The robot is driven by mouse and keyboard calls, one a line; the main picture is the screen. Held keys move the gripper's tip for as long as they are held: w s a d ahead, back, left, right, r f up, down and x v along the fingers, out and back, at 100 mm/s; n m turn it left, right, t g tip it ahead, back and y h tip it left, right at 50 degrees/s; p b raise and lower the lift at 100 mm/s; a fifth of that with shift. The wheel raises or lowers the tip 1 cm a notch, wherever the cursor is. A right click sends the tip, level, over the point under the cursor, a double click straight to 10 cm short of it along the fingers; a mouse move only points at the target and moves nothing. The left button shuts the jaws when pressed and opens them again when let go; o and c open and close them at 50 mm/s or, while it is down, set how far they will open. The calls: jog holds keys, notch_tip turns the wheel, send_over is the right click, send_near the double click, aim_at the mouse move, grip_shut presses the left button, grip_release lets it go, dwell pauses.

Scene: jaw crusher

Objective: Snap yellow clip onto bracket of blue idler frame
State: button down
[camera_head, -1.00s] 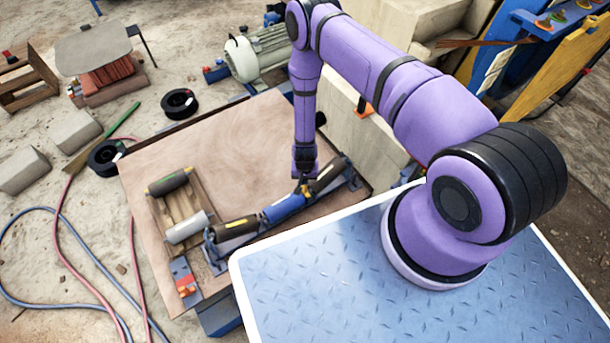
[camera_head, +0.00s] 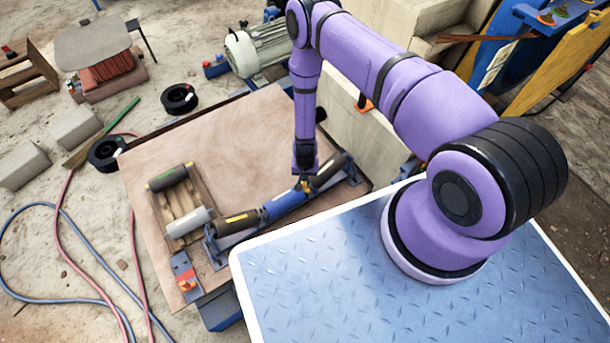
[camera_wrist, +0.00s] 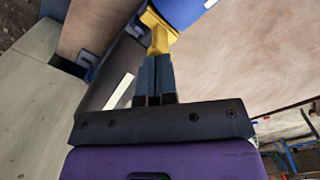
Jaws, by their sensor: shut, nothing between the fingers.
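The blue idler frame (camera_head: 214,252) lies across the near side of the wooden table, carrying a blue middle roller (camera_head: 285,205) and dark outer rollers, the left one (camera_head: 236,226) with a yellow mark. The yellow clip (camera_wrist: 160,38) sits at the end of the blue roller, at the gap to the right roller (camera_head: 330,168). My gripper (camera_wrist: 156,62) points at the clip from above, its fingers shut with nothing between them. The fingertips are at or just short of the clip; I cannot tell if they touch. The bracket is mostly hidden, so I cannot tell whether the clip is seated.
Concrete blocks (camera_head: 350,125) stand close behind on the right. The table's far middle is clear.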

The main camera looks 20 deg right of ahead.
notch_tip(320, 180, up, 14)
jog(key=shift+f, duration=0.2)
dwell(0.7)
